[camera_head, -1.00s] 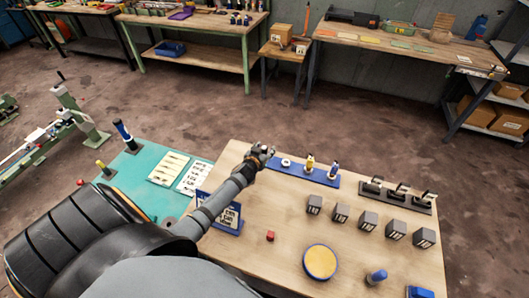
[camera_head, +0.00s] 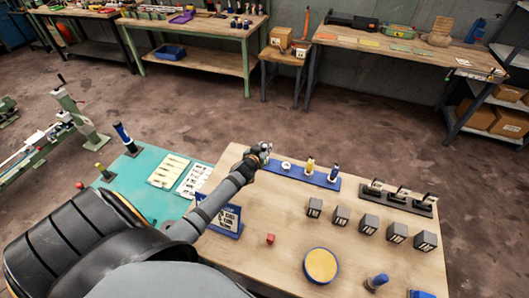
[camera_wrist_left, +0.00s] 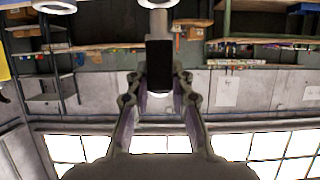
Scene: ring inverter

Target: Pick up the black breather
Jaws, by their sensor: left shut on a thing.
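My left gripper (camera_head: 265,150) is over the left end of the blue rack (camera_head: 292,175) at the table's far edge. In the left wrist view, its two fingers (camera_wrist_left: 160,82) are shut on the black breather (camera_wrist_left: 160,58), a dark block with a grey cylinder at its upper end. In the head view the breather is mostly hidden by the gripper. I cannot tell whether it is clear of the rack. My right gripper is in no view.
A white ring-like piece (camera_head: 286,166), a yellow-and-dark piece (camera_head: 310,166) and a blue-and-white piece (camera_head: 334,171) stand along the rack.

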